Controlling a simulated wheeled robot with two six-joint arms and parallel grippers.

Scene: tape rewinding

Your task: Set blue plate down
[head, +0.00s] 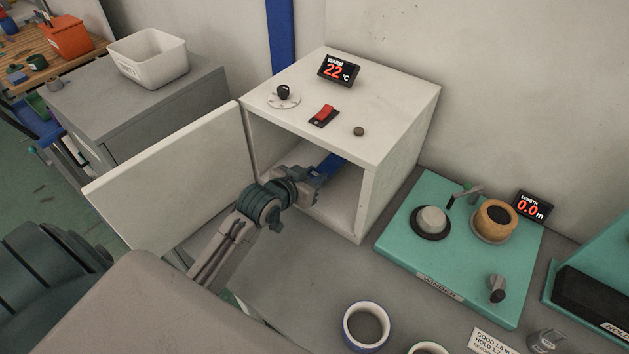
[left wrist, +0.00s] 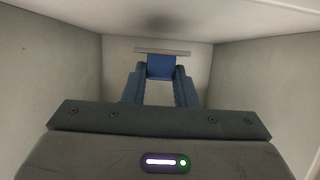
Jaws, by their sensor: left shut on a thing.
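My left gripper (head: 318,174) reaches through the open front of the white warming box (head: 400,140). In the left wrist view it is shut on a blue piece, the blue plate (left wrist: 160,67), held between its two fingers. A thin grey-brown edge (left wrist: 162,51) runs across just beyond the blue part. The plate is inside the box, between the side walls. Whether it touches the box floor I cannot tell. In the head view the blue at the fingers is partly hidden by the box's top and the gripper. My right gripper is not in view.
The box door (head: 170,180) stands open to the left, beside my left arm. The box top has a red switch (head: 323,115) and a display (head: 339,70) reading 22 °C. A green winder (head: 440,270) stands right. A blue-rimmed ring (head: 347,325) lies in front.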

